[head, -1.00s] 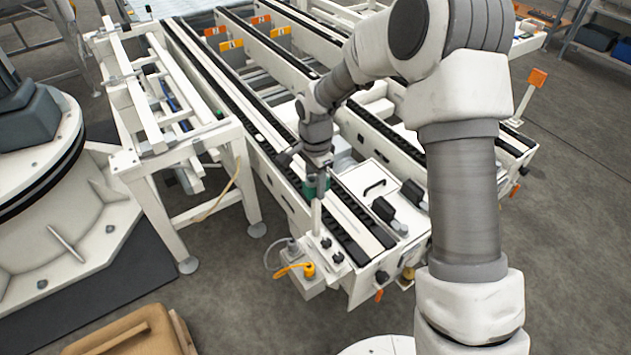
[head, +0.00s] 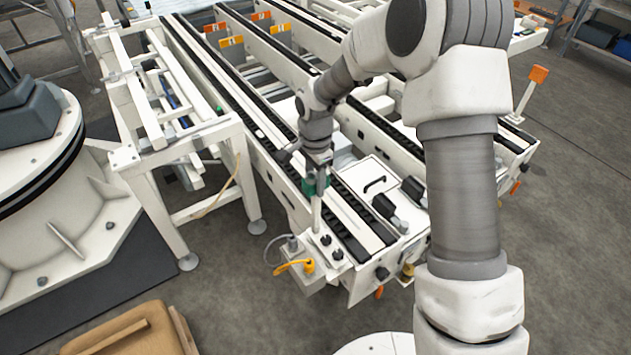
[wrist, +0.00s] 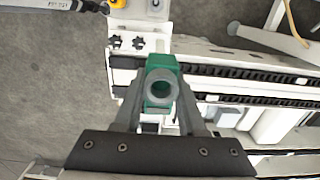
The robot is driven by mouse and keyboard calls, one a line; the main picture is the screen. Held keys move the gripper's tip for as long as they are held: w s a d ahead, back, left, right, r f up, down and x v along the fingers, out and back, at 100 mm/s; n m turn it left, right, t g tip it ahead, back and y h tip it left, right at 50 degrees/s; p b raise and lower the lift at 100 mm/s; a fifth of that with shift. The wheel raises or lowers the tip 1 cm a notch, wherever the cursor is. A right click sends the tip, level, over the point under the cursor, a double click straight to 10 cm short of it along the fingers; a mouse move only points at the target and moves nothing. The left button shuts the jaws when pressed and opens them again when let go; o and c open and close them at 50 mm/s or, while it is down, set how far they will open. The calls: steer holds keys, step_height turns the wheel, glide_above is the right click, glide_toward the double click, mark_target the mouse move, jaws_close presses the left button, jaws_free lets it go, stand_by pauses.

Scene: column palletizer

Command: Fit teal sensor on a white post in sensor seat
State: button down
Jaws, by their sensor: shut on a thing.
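The teal sensor (head: 311,186) is a small green block at the top of a thin white post (head: 315,214). My gripper (head: 317,176) is shut on the teal sensor from above. In the wrist view the sensor (wrist: 161,66) sits between the two fingers, with a grey round part facing the camera. The post stands upright over a small white bracket (head: 325,252) with dark knobs at the conveyor's front corner. The sensor seat cannot be told apart, and the post's lower end is too small to judge whether it is seated or just above the bracket.
A yellow connector with cable (head: 305,268) hangs at the bracket's box. Conveyor rails with black chains (head: 350,220) run beside the post. A white cover with a black handle (head: 374,184) lies to the right. A white frame stand (head: 180,150) is at left.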

steer(key=shift+f, duration=0.2)
stand_by(0.3)
steer(key=shift+f+b, duration=0.3)
steer(key=shift+b, duration=0.15)
steer(key=shift+f+b, duration=0.45)
steer(key=shift+f, duration=0.1)
stand_by(0.5)
steer(key=shift+c, duration=2)
jaws_free()
step_height(320, 180, up, 18)
steer(key=p, duration=0.3)
steer(key=shift+f, duration=0.25)
